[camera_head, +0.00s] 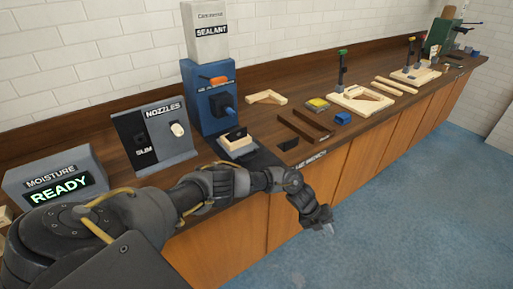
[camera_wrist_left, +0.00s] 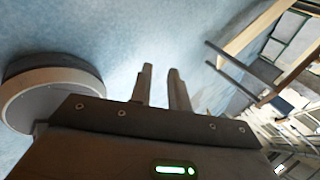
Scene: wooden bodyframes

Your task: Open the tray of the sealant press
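The sealant press (camera_head: 207,95) is a blue upright machine on the bench, with a white box marked SEALANT (camera_head: 208,38) on top and an orange part and a blue nozzle on its front. My left gripper (camera_head: 327,227) hangs beyond the bench's front edge, right of and apart from the press. In the left wrist view its two fingers (camera_wrist_left: 161,72) stand apart with nothing between them. My right gripper is out of view.
The nozzle stand (camera_head: 155,137) and the moisture box reading READY (camera_head: 58,188) are left of the press. Wooden parts (camera_head: 360,99), dark strips (camera_head: 303,126) and a blue block (camera_head: 343,118) lie to the right. The blue floor (camera_head: 400,220) before the bench is clear.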

